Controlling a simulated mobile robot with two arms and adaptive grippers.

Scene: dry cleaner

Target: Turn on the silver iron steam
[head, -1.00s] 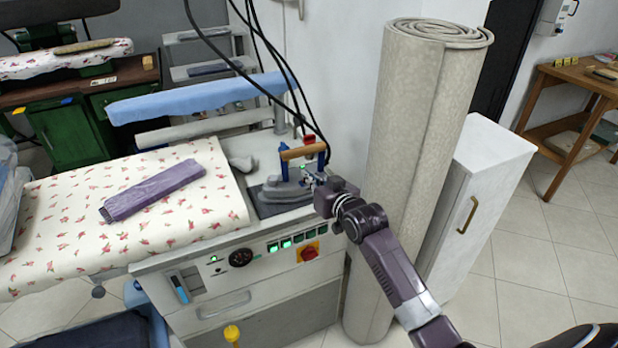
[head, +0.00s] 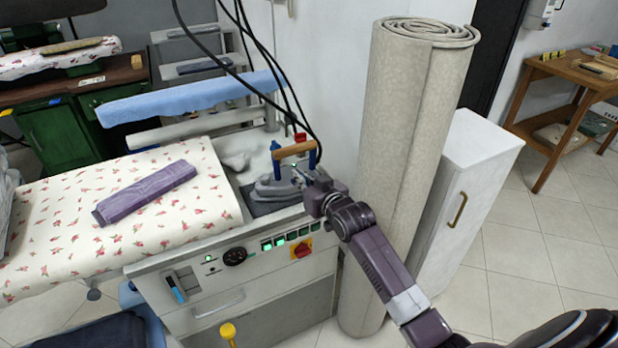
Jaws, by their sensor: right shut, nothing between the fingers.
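The silver iron (head: 272,188), with a wooden handle (head: 294,149) and blue supports, sits on a dark rest (head: 268,207) at the right end of the ironing station. Black cables run down to it from above. My right gripper (head: 298,174) is at the right side of the iron, just below its handle. The gripper is shut with nothing held, and the fingertips are small and partly merged with the iron, so I cannot tell if they touch it. My left gripper is out of view.
A floral ironing board (head: 150,222) with a folded purple cloth (head: 146,192) lies left of the iron. The front panel (head: 245,252) has lit green switches and a red knob. A rolled carpet (head: 400,170) and white cabinet (head: 470,190) stand close to my right arm.

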